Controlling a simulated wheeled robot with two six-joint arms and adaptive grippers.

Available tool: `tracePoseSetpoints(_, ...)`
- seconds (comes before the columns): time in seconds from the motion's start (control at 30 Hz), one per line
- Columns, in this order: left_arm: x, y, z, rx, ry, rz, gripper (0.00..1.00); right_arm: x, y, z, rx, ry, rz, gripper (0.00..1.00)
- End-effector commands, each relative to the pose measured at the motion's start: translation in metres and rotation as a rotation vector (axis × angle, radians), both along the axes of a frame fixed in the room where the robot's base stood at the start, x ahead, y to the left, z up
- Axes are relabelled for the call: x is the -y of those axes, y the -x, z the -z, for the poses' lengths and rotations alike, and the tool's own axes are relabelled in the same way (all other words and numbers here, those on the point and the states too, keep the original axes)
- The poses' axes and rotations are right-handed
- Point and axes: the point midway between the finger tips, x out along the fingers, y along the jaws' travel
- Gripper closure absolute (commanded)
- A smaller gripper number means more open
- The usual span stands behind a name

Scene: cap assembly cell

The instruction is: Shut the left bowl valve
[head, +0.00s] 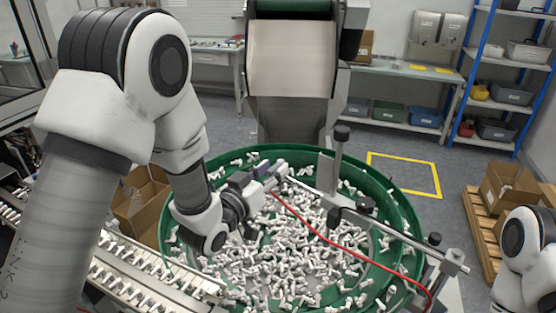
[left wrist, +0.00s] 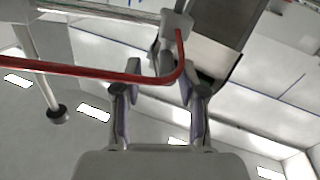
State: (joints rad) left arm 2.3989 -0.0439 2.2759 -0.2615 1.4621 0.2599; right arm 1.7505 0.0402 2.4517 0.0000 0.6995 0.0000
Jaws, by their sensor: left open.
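The green-rimmed bowl (head: 400,200) is full of small white parts. My left gripper (head: 275,177) is over the bowl, at the end of the red hose (head: 325,240). In the left wrist view my left gripper (left wrist: 160,88) has its two fingers apart, with the red hose (left wrist: 90,78) crossing in front of them. The hose bends up to a grey fitting (left wrist: 177,22), which looks like the left bowl valve, just beyond the fingertips. I cannot tell how its handle stands or whether a finger touches it. My right gripper is out of view.
A metal post with a black knob (head: 341,132) and a bracket bar (head: 400,235) stand over the bowl, close right of my left gripper. A linear track (head: 150,270) runs at the lower left. A hopper chute (head: 290,60) rises behind the bowl.

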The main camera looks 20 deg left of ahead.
Motion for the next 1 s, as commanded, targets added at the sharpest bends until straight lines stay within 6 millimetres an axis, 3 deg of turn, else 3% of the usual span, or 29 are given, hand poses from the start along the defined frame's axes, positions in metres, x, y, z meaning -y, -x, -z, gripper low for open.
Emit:
tracePoseSetpoints(0.13,0.006,-0.02,-0.002,0.0,-0.002,0.001,0.59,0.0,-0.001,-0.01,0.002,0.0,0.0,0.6)
tracePoseSetpoints(0.4,0.007,-0.024,0.001,-0.001,0.0,0.0,0.59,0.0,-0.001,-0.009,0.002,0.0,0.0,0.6)
tracePoseSetpoints(0.43,0.007,-0.024,0.001,-0.001,0.0,0.0,0.66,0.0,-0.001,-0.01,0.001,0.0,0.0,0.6)
tracePoseSetpoints(0.53,0.007,-0.024,0.001,-0.001,0.0,-0.001,1.0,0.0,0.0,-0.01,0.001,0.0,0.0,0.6)
tracePoseSetpoints(0.77,0.007,-0.025,0.002,-0.002,0.0,0.006,1.0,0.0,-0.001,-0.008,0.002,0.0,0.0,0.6)
tracePoseSetpoints(1.0,0.005,-0.025,0.003,-0.001,0.001,0.129,1.0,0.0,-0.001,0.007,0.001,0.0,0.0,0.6)
